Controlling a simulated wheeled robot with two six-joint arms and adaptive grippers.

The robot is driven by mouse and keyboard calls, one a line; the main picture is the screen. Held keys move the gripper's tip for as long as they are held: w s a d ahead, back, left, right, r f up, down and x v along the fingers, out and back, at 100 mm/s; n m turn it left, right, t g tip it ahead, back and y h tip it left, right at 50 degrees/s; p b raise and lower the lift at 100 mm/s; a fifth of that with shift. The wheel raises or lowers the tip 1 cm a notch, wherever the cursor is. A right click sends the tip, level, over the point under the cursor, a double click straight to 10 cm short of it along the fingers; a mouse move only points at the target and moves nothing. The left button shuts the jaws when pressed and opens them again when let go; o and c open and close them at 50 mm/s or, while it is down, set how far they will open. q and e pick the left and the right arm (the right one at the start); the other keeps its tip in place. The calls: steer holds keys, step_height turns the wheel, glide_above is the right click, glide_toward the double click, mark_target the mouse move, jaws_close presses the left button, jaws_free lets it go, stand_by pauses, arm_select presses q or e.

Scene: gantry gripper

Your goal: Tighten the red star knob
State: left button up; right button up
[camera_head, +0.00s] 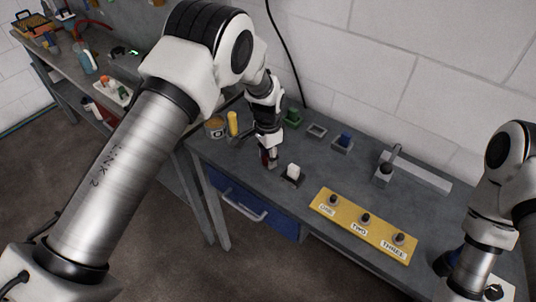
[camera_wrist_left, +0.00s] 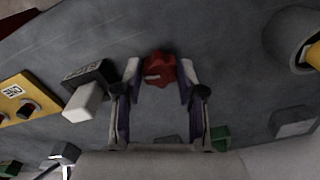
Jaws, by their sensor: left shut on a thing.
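The red star knob (camera_wrist_left: 159,69) sits on the grey bench top, between the fingertips of my left gripper (camera_wrist_left: 160,82) in the left wrist view. The two fingers are closed in on its left and right sides. In the head view my left gripper (camera_head: 268,160) points down at the bench near its front edge. There only a small dark red part of the knob (camera_head: 265,158) shows; the fingers hide the rest. My right arm is at the right edge of the head view, but its fingers do not show.
A white rocker switch (camera_head: 293,171) on a black base stands just beside the knob. A yellow panel (camera_head: 345,231) with several black knobs lies to the right. A tin (camera_head: 215,128), a yellow cylinder (camera_head: 233,123) and a green block (camera_head: 293,117) stand behind. The bench between the panel and wall is partly clear.

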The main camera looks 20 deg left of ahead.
arm_select(q)
steer(key=m, duration=0.4)
steer(key=shift+s+f+m+p, duration=0.15)
steer(key=shift+s+m+p, duration=0.05)
steer(key=shift+m+p, duration=0.1)
steer(key=m, duration=0.3)
steer(key=shift+m, duration=0.3)
steer(key=m+p, duration=0.1)
steer(key=m, duration=0.2)
steer(key=shift+m, duration=0.3)
steer(key=shift+m+p, duration=0.3)
steer(key=shift+m, duration=1.7)
steer(key=shift+w, duration=0.1)
steer(key=o, duration=1.1)
steer(key=shift+w+r, duration=0.1)
steer(key=shift+r, duration=0.1)
